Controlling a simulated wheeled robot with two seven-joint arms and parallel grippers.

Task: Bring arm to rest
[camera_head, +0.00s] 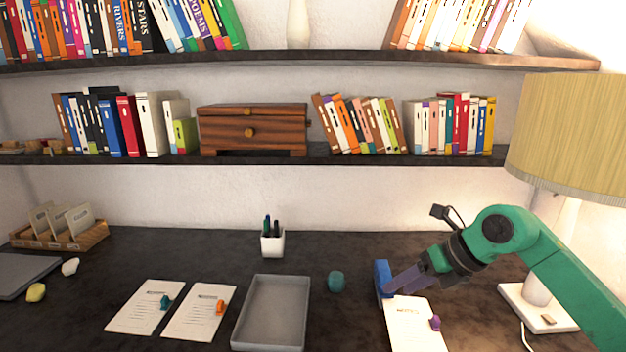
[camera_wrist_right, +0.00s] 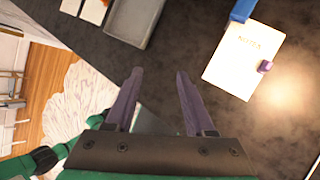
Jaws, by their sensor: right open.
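My right gripper (camera_head: 394,287) comes in from the right in the head view, with its purple fingers just beside a blue block (camera_head: 382,279) and above a white notes sheet (camera_head: 412,325). In the right wrist view the gripper (camera_wrist_right: 160,73) is open, with nothing between its fingertips. The notes sheet (camera_wrist_right: 238,65) and blue block (camera_wrist_right: 242,10) lie ahead and to the right of the fingers there. A small purple object (camera_head: 435,323) rests on the sheet. My left gripper is not in view.
Two more sheets lie left of the tray. A lamp (camera_head: 540,312) stands close to my right arm. Book shelves hang above.

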